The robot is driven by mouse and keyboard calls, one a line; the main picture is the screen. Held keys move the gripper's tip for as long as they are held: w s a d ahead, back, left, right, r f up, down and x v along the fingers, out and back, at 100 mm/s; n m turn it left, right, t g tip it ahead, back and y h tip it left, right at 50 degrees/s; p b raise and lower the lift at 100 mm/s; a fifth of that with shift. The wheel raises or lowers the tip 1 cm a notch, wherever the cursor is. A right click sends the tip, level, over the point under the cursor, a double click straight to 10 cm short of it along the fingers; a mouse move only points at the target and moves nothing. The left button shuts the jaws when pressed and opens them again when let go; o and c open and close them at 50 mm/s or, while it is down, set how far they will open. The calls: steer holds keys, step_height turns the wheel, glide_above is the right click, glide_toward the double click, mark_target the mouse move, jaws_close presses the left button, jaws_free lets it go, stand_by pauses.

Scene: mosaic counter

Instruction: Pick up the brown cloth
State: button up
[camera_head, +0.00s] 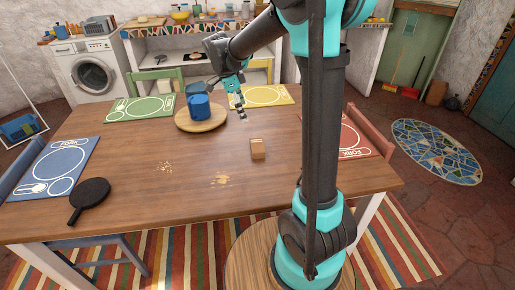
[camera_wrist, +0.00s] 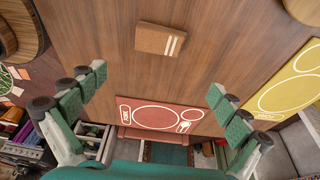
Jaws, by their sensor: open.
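The brown cloth (camera_head: 257,149) is a small folded block lying on the wooden table, right of the middle. In the wrist view it shows as a brown rectangle (camera_wrist: 160,40) with two pale stripes at one end, near the top centre. My gripper (camera_head: 241,112) is above the table, up and to the left of the cloth in the head view. In the wrist view its two fingers (camera_wrist: 160,93) are spread wide with nothing between them. The cloth lies beyond the fingertips and is not touched.
A black paddle-shaped thing (camera_head: 90,194) lies at the table's left. Crumbs (camera_head: 221,179) lie on the tabletop. Placemats, including a red one (camera_wrist: 160,116), line the edges. Table around the cloth is clear.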

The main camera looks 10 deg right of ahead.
mark_target(257, 144)
steer(key=x, duration=1.6)
steer(key=shift+f, duration=0.4)
steer(key=c, duration=0.8)
step_height(257, 144, up, 20)
steer(key=shift+r, duration=0.1)
steer(key=o, duration=0.5)
steer(key=c, duration=0.4)
